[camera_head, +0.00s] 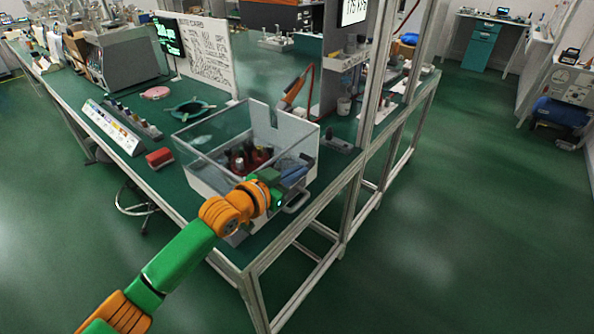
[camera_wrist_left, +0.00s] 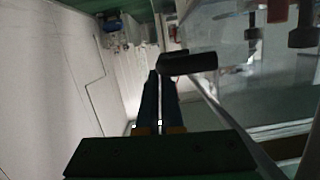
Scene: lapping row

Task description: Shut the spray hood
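The spray hood (camera_head: 201,177) is a box with a white lower body and clear panes, standing near the corner of the green bench. A white panel (camera_head: 292,133) stands up at its back right. Dark and red items show inside through the panes. My left gripper (camera_head: 294,174) is at the hood's right front side, its arm partly covering the hood's front. In the left wrist view its two dark blue fingers (camera_wrist_left: 160,85) lie close together with nothing seen between them. A short black bar (camera_wrist_left: 190,63) shows by the fingertips; I cannot tell whether they touch. My right gripper is not in view.
A red block (camera_head: 159,158), a green ring-shaped stand (camera_head: 193,109) and a row of small items (camera_head: 131,119) lie on the bench to the left. A metal post (camera_head: 376,75) rises at the right. The floor right is open.

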